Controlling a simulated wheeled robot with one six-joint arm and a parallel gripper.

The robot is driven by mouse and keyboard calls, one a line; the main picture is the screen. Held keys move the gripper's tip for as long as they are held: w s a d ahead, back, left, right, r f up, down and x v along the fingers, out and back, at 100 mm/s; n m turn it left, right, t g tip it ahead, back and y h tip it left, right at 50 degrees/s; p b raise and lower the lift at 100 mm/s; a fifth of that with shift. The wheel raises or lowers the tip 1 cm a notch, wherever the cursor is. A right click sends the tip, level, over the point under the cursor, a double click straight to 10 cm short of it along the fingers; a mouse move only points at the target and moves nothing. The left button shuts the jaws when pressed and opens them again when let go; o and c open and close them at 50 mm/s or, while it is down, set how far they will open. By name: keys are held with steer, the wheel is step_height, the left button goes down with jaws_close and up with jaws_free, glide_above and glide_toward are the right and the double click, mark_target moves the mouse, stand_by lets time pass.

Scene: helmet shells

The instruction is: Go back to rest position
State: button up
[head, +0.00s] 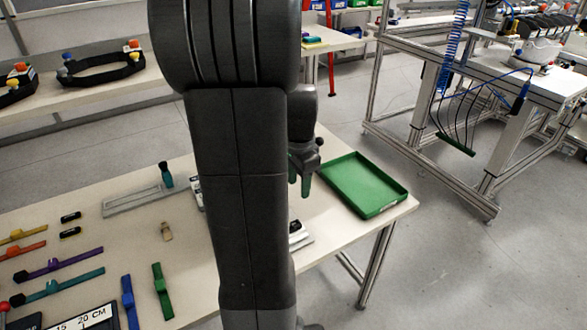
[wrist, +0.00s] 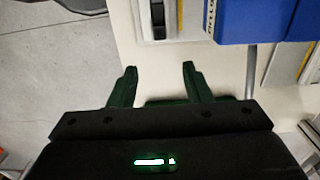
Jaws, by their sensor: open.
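My gripper (wrist: 158,84) shows in the wrist view with its two green fingers spread apart and nothing between them. In the head view my gripper (head: 299,180) hangs above the right part of the table (head: 335,215), just left of the green tray (head: 365,185). My dark arm stands in the middle of the head view and hides part of the table behind it. The green tray is empty as far as I can see.
Coloured clamps, such as a purple one (head: 58,264) and a green one (head: 162,291), lie on the table's left part. A blue bin (wrist: 250,20) is at the top of the wrist view. A metal-framed workstation (head: 480,110) stands at right. Open floor (head: 470,270) lies right of the table.

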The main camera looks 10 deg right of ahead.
steer(key=shift+f, duration=0.1)
step_height(320, 180, down, 14)
steer(key=shift+r, duration=0.4)
stand_by(0.6)
